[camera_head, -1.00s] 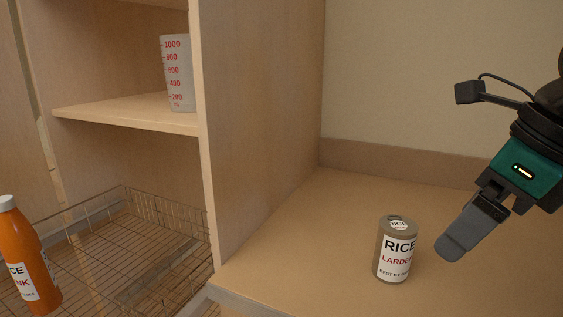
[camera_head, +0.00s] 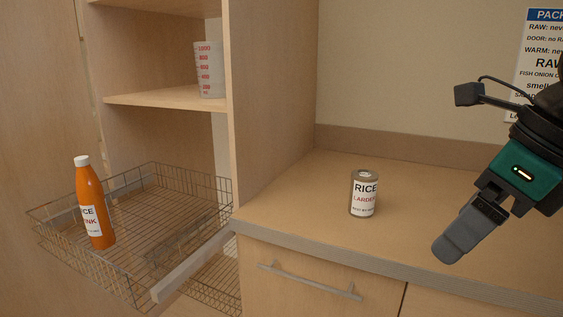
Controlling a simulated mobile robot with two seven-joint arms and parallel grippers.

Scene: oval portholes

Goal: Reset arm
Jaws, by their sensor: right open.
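My right gripper (camera_head: 449,250) comes in from the right edge of the head view. It has a green body and dark grey fingers, is open and holds nothing. It hangs in front of the counter, to the right of a rice can (camera_head: 364,195) and apart from it. The can stands upright on the wooden counter (camera_head: 300,205). My left gripper is not in view.
An orange bottle (camera_head: 92,203) with a white cap stands in a pulled-out wire basket (camera_head: 150,255) at the left. A measuring jug (camera_head: 209,70) stands on the shelf (camera_head: 160,98). A drawer handle (camera_head: 310,283) sticks out below the counter. A printed notice (camera_head: 540,60) hangs on the wall.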

